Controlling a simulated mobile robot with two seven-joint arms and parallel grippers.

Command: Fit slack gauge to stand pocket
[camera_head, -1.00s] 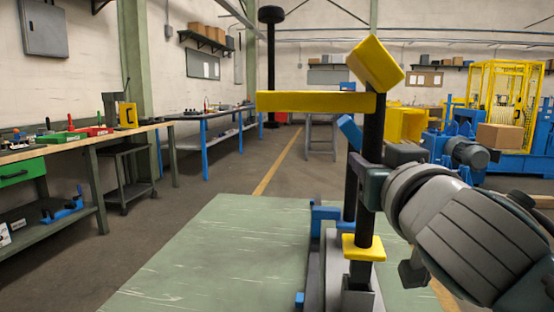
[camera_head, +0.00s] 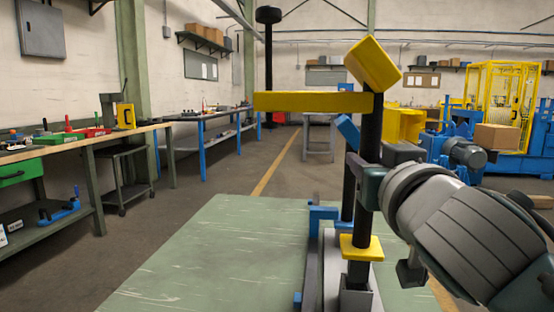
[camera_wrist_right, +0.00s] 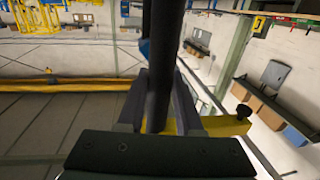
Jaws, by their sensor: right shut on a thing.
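The slack gauge is a black post with a long yellow arm (camera_head: 312,102), a tilted yellow block on top, a knobbed black rod at the arm's left end and a yellow collar low down. My right gripper (camera_head: 366,188) is shut on the black post, which stands upright. In the right wrist view, the post (camera_wrist_right: 161,80) runs between the fingers of my right gripper (camera_wrist_right: 158,95). The grey stand pocket (camera_head: 356,299) is directly below the collar. The post's lower end is at the pocket's mouth; I cannot tell how deep it sits. My left gripper is out of view.
The green tabletop (camera_head: 200,250) is bare on the left. Grey rails and a blue bracket (camera_head: 322,214) stand close beside the post. A second dark post with a blue piece (camera_head: 347,131) is just behind. Benches and yellow-blue machinery are farther back.

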